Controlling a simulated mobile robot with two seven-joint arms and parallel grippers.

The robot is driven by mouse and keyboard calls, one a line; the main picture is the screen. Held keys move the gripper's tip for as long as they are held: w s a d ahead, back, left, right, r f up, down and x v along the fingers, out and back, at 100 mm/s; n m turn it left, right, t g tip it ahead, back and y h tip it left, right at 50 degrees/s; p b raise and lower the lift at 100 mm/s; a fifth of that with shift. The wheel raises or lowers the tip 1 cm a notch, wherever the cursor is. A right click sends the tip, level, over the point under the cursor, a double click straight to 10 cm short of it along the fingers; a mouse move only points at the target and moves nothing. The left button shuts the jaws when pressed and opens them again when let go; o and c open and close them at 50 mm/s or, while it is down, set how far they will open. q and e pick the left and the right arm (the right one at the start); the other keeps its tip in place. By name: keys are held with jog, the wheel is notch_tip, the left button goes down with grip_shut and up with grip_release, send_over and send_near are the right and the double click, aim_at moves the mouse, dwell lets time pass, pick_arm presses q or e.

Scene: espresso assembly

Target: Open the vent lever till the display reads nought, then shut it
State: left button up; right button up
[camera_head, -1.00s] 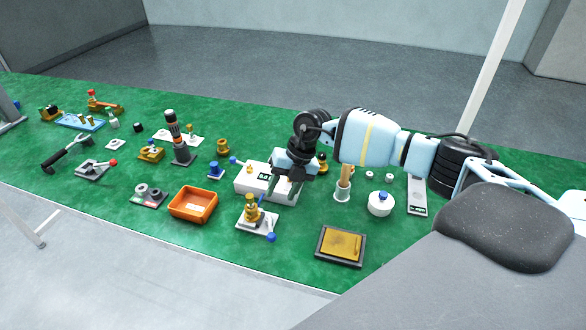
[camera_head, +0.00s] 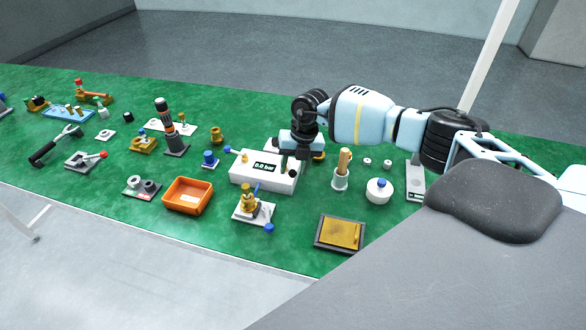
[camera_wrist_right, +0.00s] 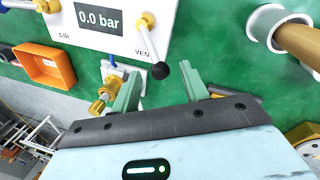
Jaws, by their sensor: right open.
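The white box (camera_head: 262,182) stands on the green table, with a small dark display (camera_head: 267,169) on top. In the right wrist view the display (camera_wrist_right: 99,18) reads 0.0 bar. The vent lever (camera_wrist_right: 150,42) there is a white rod from a brass hub to a black ball, beside the partly cut-off VENT label. My right gripper (camera_wrist_right: 162,90) is open and empty, its green fingers either side of and below the black ball, apart from it. In the head view the right gripper (camera_head: 292,163) is over the box's right end and hides part of it. The left gripper is out of view.
A brass-topped fixture with a blue knob (camera_head: 249,203) stands in front of the box, with an orange tray (camera_head: 186,195) to its left. A cup with a wooden handle (camera_head: 341,176) and a white jar (camera_head: 379,190) stand right. A dark-framed tan pad (camera_head: 339,234) lies near the front edge.

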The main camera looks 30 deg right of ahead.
jog(key=shift+a+f, duration=0.1)
jog(key=shift+f, duration=0.55)
grip_shut()
